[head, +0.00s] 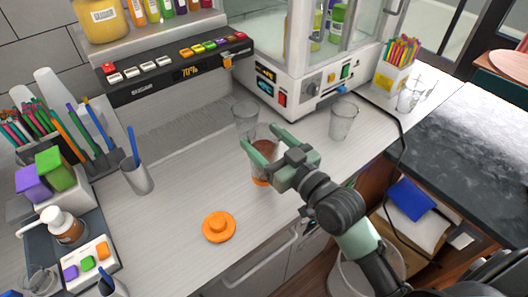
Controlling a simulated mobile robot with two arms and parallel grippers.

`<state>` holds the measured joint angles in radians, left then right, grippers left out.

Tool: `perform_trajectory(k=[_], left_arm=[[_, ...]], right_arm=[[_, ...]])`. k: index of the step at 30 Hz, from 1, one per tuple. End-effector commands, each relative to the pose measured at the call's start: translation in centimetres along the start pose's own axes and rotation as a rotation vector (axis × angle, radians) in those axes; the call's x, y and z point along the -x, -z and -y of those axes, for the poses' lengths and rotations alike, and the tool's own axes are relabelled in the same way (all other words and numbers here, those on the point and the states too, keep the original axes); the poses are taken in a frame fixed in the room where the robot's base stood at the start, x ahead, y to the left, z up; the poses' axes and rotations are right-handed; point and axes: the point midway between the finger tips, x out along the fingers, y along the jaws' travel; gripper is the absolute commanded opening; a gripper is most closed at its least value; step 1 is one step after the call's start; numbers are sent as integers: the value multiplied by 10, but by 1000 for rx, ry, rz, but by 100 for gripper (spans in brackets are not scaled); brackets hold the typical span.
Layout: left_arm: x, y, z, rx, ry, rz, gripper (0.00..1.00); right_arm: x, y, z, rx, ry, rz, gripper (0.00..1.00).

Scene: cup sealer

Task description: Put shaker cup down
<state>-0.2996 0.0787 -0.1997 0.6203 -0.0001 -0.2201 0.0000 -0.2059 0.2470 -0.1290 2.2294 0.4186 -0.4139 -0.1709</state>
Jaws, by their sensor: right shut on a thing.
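The shaker cup (264,149) is a clear cup with brown contents and orange at its lower end, near the middle of the head view. My right gripper (261,160) is shut around it from the right, and its green fingers hide part of the cup. The cup looks about upright over the white counter (180,190). I cannot tell whether its base touches the counter. An orange lid (218,227) with a round knob lies on the counter, nearer to me and left of the cup. My left gripper is not in view.
Empty clear cups stand behind the held cup (245,115) and to its right (343,121). A dispenser with coloured buttons (180,68) and a white machine (300,80) stand behind. A grey cup with a blue stick (136,175) is left. The counter around the lid is clear.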

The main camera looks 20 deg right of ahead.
Motion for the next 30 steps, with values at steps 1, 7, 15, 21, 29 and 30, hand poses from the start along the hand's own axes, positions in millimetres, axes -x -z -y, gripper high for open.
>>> perform_trajectory(k=[1, 7, 15, 21, 29, 30], left_arm=[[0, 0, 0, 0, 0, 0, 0], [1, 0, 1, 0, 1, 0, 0], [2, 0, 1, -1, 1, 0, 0], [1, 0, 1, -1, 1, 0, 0], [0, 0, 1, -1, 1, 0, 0], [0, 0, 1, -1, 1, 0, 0]], right_arm=[[0, 0, 0, 0, 0, -5, 0], [0, -25, 0, 1, 0, -1, 0], [0, -44, 0, 1, 0, -7, 0], [0, -44, 0, 1, 0, -7, 0], [0, -49, 0, 0, 0, -1, 88], [0, -49, 0, 0, 0, -1, 88]])
